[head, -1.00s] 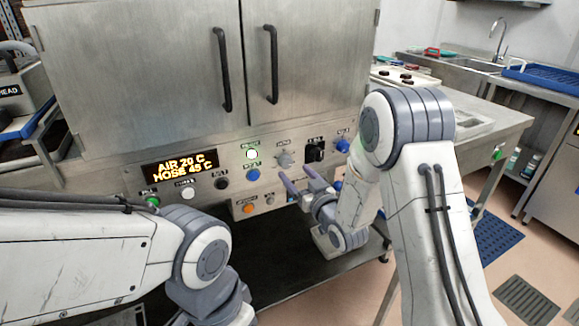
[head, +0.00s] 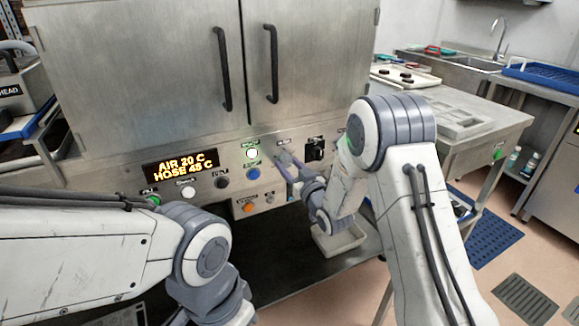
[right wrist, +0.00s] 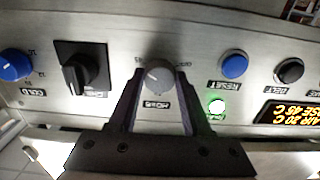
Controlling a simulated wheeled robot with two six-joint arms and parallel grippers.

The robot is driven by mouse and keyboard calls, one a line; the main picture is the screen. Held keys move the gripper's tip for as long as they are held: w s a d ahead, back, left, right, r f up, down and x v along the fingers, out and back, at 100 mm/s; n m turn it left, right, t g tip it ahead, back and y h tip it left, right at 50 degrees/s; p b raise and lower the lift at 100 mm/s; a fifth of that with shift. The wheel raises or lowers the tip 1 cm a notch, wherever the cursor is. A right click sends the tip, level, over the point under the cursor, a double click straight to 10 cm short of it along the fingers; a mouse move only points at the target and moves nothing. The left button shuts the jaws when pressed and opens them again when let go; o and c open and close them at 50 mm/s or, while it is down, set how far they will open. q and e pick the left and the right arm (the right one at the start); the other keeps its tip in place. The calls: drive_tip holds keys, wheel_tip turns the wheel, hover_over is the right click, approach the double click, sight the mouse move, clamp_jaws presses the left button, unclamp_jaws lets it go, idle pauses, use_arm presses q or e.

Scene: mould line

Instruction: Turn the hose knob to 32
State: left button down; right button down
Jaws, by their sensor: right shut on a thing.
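The grey hose knob (right wrist: 158,77) is on the steel control panel, upside down in the right wrist view, with its label beside it. My right gripper (right wrist: 158,92) has one finger on each side of the knob and is shut on it. In the head view my right gripper (head: 286,160) reaches the panel and mostly hides the knob. The orange display (head: 180,165) reads AIR 20 C and HOSE 45 C. My left arm shows at the lower left, but its gripper is not visible.
A black square switch (right wrist: 82,68) and a blue knob (right wrist: 15,65) lie to one side of the hose knob. The blue reset button (right wrist: 234,66) and a lit green-white button (right wrist: 217,107) lie to the other. A pale tray (head: 340,240) sits on the dark shelf below.

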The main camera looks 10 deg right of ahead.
drive_tip(key=shift+f+n+b, duration=0.15)
drive_tip(key=shift+n+b, duration=0.75)
drive_tip(key=shift+b, duration=0.2)
drive_tip(key=n+b, duration=1)
drive_tip(key=shift+f, duration=0.1)
drive_tip(key=n+b, duration=0.9)
drive_tip(key=b, duration=0.3)
drive_tip(key=shift+n, duration=0.3)
drive_tip(key=shift+r+n+b, duration=0.3)
drive_tip(key=shift+n+b, duration=1)
drive_tip(key=shift+b, duration=0.25)
drive_tip(key=shift+c, duration=1.8)
unclamp_jaws()
drive_tip(key=shift+r, duration=0.1)
